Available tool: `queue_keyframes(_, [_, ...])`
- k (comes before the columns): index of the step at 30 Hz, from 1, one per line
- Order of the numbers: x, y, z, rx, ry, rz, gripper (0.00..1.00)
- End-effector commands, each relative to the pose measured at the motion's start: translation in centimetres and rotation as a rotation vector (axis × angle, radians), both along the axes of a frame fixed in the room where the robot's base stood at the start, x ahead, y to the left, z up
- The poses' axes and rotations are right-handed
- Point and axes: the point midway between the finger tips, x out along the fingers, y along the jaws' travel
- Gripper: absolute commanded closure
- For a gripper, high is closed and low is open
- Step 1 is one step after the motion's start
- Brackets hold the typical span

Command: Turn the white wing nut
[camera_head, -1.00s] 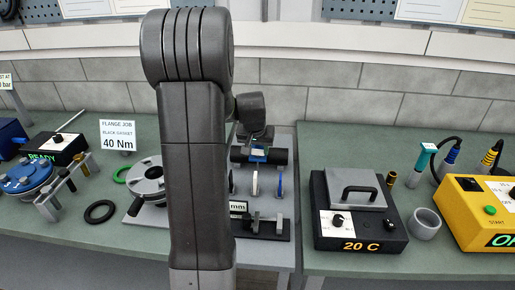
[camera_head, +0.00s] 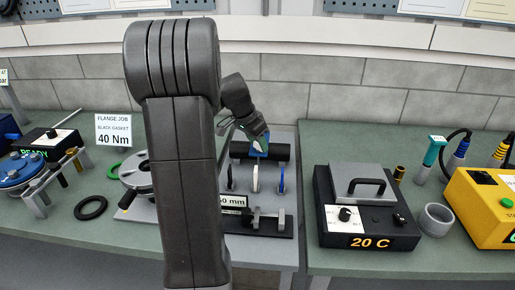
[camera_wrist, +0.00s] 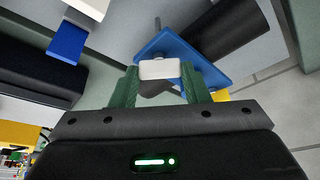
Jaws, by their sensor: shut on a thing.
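The white wing nut (camera_wrist: 160,69) shows in the wrist view as a small white block in front of a blue plate (camera_wrist: 205,68). My gripper (camera_wrist: 160,78) has its green fingers shut on the nut, one on each side. In the head view my gripper (camera_head: 258,141) is tilted and reaches down to the blue part (camera_head: 262,148) at the dark horizontal cylinder (camera_head: 272,153). The wing nut cannot be made out there.
A black cylinder (camera_wrist: 228,40) lies close behind the plate in the wrist view. A blue block (camera_wrist: 67,40) is at left. In the head view, a black stand (camera_head: 268,222) sits in front, and a heater box (camera_head: 368,205) stands to the right.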

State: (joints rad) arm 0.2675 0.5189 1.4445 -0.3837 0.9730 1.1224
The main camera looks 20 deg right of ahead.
Motion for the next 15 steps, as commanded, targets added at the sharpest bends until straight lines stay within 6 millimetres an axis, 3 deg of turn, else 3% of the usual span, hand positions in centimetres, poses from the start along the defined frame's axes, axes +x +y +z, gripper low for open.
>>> queue_keyframes(15, [0.39, 0.04, 0.02, 0.000, -0.001, -0.486, 0.81])
